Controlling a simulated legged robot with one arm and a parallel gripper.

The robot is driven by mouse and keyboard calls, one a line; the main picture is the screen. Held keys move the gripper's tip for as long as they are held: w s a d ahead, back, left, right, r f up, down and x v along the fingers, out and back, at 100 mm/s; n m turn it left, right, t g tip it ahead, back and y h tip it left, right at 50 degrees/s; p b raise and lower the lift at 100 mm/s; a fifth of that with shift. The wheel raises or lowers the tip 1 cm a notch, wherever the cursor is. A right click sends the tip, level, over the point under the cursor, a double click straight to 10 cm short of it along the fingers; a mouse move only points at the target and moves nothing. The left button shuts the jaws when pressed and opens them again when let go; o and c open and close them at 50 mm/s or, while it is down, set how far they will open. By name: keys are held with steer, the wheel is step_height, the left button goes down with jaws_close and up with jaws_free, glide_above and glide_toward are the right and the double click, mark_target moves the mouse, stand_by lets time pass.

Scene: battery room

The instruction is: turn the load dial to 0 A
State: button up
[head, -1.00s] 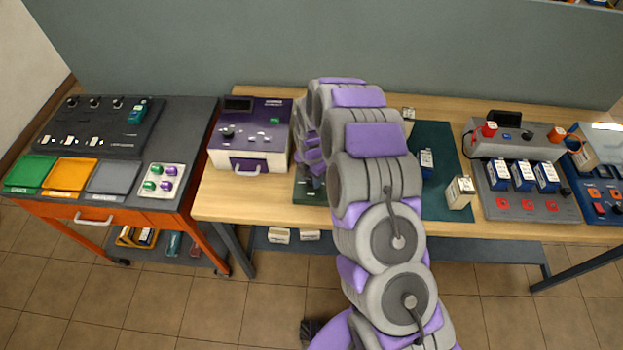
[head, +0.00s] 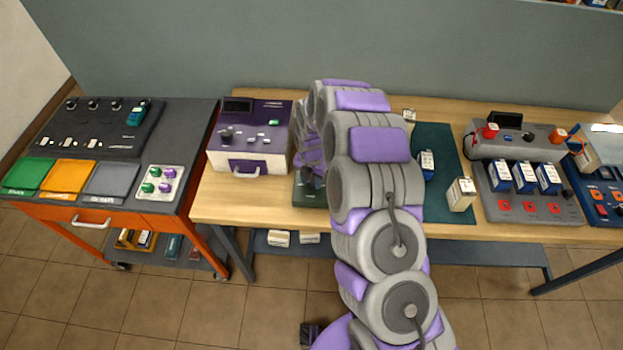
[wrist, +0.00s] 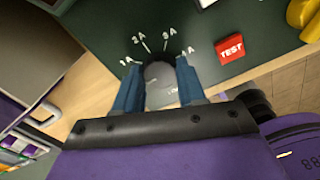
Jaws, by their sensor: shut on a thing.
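The load dial (wrist: 160,86) is a grey round knob on a dark green panel (wrist: 205,25). In the wrist view, white marks 1A, 2A, 3A and 4A fan around its far side. My gripper (wrist: 158,66) has its two blue fingers on either side of the knob, shut on it. No 0 A mark or clear pointer can be made out; the near side is covered by my gripper. In the head view, my gripper (head: 309,178) is over the green tester (head: 308,197), and my arm hides the dial.
A red TEST button (wrist: 230,49) is right of the dial. A purple and white charger box (head: 249,160) stands close on the left. Blue batteries and a grey charging rack (head: 535,207) are on the right. An orange cart (head: 160,207) stands at the left.

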steer(key=o, duration=0.8)
steer(key=shift+w+a+r, duration=0.1)
steer(key=shift+w, duration=0.15)
steer(key=shift+o, duration=1.3)
steer(key=shift+s, duration=0.15)
step_height(320, 180, up, 17)
steer(key=p, duration=0.1)
steer(key=shift+a, duration=0.1)
